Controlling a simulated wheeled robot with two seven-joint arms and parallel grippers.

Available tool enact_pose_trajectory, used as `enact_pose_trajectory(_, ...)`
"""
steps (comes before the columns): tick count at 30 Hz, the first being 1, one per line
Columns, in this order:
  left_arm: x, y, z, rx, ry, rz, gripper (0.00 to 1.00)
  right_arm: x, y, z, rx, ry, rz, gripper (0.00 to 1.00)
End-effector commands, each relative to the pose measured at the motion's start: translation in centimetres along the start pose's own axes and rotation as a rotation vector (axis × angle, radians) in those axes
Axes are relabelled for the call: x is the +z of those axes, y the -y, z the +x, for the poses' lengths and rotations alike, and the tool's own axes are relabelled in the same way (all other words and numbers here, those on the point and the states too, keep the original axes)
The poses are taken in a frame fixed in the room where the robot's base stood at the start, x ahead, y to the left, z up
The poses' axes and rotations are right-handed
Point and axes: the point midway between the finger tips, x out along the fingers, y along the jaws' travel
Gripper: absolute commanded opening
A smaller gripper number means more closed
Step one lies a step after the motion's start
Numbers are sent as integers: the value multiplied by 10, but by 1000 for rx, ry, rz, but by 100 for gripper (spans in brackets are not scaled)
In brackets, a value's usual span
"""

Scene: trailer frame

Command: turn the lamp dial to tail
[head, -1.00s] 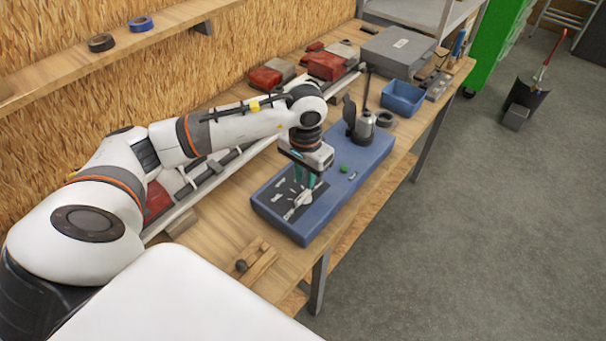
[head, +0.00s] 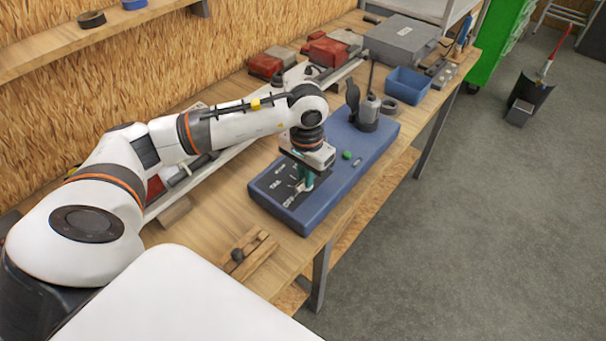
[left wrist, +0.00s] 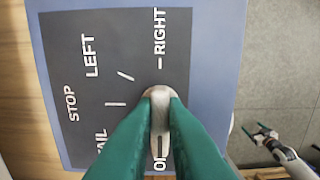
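The lamp dial is a pale elongated knob (left wrist: 158,115) on a dark label plate (left wrist: 130,30) in the left wrist view. STOP, LEFT and RIGHT can be read there; TAIL is partly hidden and a word starting with O is mostly covered. My left gripper (left wrist: 160,98) has its green fingers on both sides of the knob, seemingly touching it. In the head view my left gripper (head: 306,183) reaches down to the plate on the blue case (head: 340,205). The pointer's direction is unclear. My right gripper (left wrist: 263,133) is small at the left wrist view's right, apart from the case, fingers spread.
On the case stand a green button (head: 347,155) and a dark grey can-like object (head: 368,112). Behind are a blue bin (head: 408,83) and a grey box (head: 400,40). Wooden blocks (head: 245,258) lie on the bench in front. Open floor lies to the right.

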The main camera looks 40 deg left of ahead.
Motion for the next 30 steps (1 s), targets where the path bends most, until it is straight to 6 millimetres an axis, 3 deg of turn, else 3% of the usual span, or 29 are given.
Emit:
enact_pose_trajectory(11,0,0,1,0,0,7,0,-1,0,2,0,-1,0,84)
enact_pose_trajectory(30,0,0,3,1,1,293,0,-5,1,35,-2,-2,-1,84)
